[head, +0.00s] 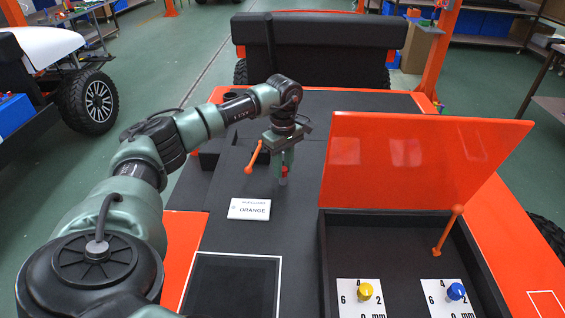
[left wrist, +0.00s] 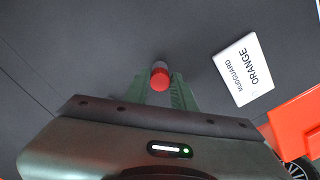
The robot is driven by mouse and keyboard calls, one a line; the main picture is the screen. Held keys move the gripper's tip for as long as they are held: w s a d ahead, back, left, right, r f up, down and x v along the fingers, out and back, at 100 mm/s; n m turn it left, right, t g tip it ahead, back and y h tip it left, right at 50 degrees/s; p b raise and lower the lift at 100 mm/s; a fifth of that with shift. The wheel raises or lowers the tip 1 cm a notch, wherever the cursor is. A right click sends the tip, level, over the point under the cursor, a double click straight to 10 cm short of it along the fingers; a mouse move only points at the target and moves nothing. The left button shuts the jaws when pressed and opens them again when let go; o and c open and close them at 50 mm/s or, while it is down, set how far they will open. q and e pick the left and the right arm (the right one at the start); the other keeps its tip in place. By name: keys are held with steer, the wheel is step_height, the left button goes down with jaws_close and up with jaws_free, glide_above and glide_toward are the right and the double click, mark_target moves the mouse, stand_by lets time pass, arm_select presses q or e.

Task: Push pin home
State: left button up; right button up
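A small pin with a red end and a greyish part (head: 283,181) shows at the tips of my left gripper (head: 284,168), above or at the black deck. In the left wrist view the red pin (left wrist: 160,78) sits between the two green fingers (left wrist: 161,92), which appear closed against its sides. My left gripper points down. Whether the pin's lower end is in a hole is hidden. My right gripper is not in view.
A white card reading ORANGE (head: 250,209) lies left of the gripper. An orange ball-ended rod (head: 254,158) stands close by. An open black box (head: 330,270) with a raised orange lid (head: 415,165), yellow knob (head: 365,291) and blue knob (head: 456,291) is at the right.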

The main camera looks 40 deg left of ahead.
arm_select(q)
jaws_close()
steer(key=shift+r, duration=0.1)
step_height(320, 180, up, 5)
steer(key=p, duration=0.4)
steer(key=shift+r, duration=0.15)
